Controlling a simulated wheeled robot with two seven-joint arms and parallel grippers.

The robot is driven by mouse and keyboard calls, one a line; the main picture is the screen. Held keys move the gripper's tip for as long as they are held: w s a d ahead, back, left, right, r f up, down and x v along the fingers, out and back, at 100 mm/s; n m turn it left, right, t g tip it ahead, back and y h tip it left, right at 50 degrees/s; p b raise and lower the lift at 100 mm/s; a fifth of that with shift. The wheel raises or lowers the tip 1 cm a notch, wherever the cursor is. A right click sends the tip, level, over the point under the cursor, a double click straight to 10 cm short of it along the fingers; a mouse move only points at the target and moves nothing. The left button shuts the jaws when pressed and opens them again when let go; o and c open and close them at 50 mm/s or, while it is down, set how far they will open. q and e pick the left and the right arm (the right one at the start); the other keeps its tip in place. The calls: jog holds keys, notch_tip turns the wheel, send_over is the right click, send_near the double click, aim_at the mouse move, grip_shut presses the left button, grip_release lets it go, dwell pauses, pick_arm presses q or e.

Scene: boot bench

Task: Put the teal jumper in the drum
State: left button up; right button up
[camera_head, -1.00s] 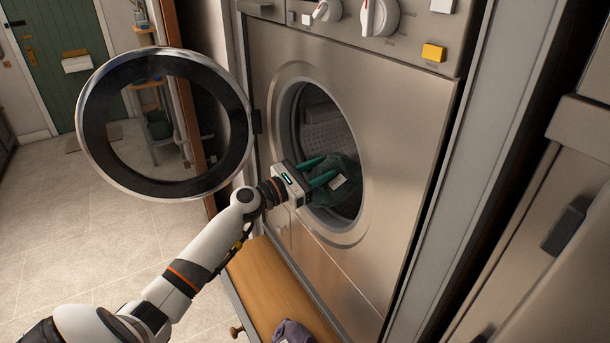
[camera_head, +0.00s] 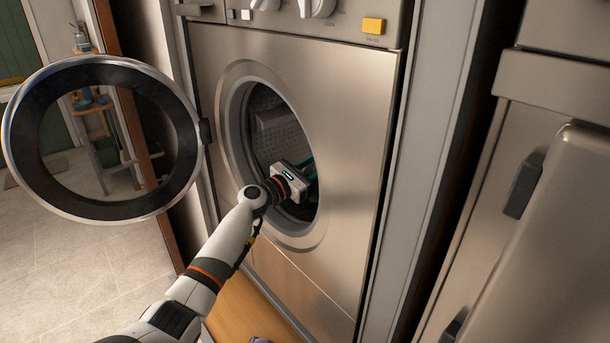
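The drum (camera_head: 283,133) is the perforated metal hollow behind the round opening of the steel washing machine. My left gripper (camera_head: 308,172) reaches through the opening, with its body inside the rim. The teal jumper cannot be made out clearly; at most a dark teal sliver shows beside the fingers. Whether the fingers are closed on it is hidden. My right gripper is not in view.
The round glass door (camera_head: 104,205) stands wide open to the left. A wooden surface (camera_head: 240,312) lies below the machine, with a purple item (camera_head: 260,340) barely showing at the bottom edge. Steel cabinet fronts (camera_head: 500,200) stand close on the right.

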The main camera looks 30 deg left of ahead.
pick_arm(q)
jog(key=shift+w+d, duration=0.2)
jog(key=shift+w, duration=0.25)
jog(key=o, duration=1.4)
jog(key=shift+s, duration=0.1)
jog(key=shift+f, duration=0.15)
jog(key=shift+s+a, duration=0.15)
jog(key=shift+s, duration=0.05)
jog(key=b+v, duration=0.2)
jog(key=v, duration=0.8)
jog(key=shift+s+a, duration=0.1)
jog(key=shift+s, duration=0.15)
jog(key=shift+s+a, duration=0.15)
jog(key=shift+s, duration=0.35)
